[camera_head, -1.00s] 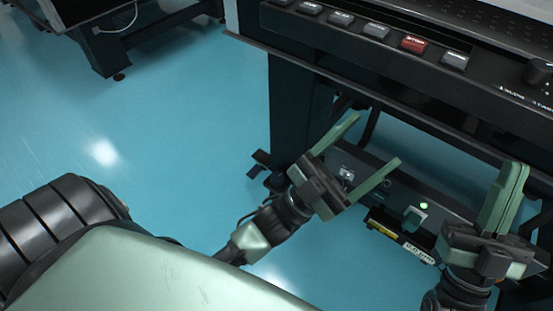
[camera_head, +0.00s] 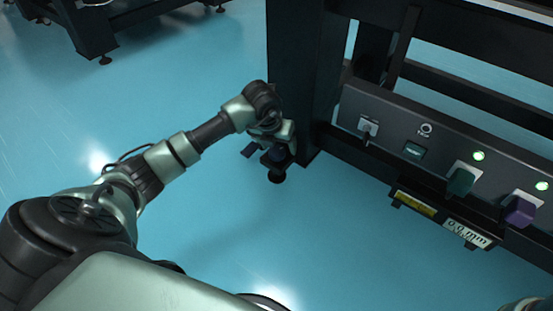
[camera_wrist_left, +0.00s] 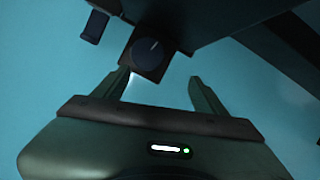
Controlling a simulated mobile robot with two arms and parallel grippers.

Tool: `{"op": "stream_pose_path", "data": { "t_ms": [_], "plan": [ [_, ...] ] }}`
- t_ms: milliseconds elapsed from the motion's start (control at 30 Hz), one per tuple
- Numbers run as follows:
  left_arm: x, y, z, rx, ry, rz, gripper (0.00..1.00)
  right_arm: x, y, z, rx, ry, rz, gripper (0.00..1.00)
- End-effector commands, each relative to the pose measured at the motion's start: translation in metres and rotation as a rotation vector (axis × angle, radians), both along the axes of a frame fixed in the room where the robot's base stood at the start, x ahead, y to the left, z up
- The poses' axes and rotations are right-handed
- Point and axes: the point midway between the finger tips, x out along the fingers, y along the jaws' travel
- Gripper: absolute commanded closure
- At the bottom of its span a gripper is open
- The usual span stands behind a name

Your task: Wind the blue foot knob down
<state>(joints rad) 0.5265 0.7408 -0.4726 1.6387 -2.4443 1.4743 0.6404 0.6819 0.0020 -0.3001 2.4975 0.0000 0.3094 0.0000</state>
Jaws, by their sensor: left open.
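The blue foot knob (camera_wrist_left: 152,50) shows in the left wrist view as a dark blue round dial with a pale line, on a dark square block at the table leg's foot. My left gripper (camera_wrist_left: 157,78) is open, its two fingers pointing toward the knob, one on each side of its lower edge. I see no clear contact. In the head view the left gripper (camera_head: 280,130) is down by the foot at the leg and largely hides the knob. My right gripper does not show; only a small piece of my right arm appears at the bottom right corner.
The thick dark table leg (camera_head: 300,80) stands right behind the foot. A small dark tab (camera_wrist_left: 94,27) juts out beside the knob. To the right are a panel (camera_head: 400,120) with plugs and green lights, and a display (camera_head: 467,232) reading 0.0 mm. Blue floor is clear at left.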

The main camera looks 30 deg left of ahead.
Motion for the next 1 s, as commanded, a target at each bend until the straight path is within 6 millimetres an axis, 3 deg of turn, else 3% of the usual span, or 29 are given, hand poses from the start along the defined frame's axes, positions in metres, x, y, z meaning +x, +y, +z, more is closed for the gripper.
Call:
{"op": "stream_pose_path", "data": {
  "t_ms": [33, 133, 400, 600, 1000],
  "plan": [
    [0.003, 0.012, -0.001, 0.031, -0.008, 0.020, 0.28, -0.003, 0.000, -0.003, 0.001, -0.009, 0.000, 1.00],
    [0.008, 0.022, -0.006, 0.058, -0.014, 0.039, 0.28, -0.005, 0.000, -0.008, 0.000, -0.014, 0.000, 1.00],
    [0.023, 0.025, -0.047, 0.056, -0.013, 0.039, 0.28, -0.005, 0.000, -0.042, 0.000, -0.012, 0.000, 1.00],
    [0.031, 0.028, -0.066, 0.055, -0.013, 0.037, 0.28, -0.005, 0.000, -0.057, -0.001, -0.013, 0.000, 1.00],
    [0.034, 0.028, -0.069, 0.056, -0.014, 0.035, 0.28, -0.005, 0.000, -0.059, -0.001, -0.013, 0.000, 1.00]
  ]
}}
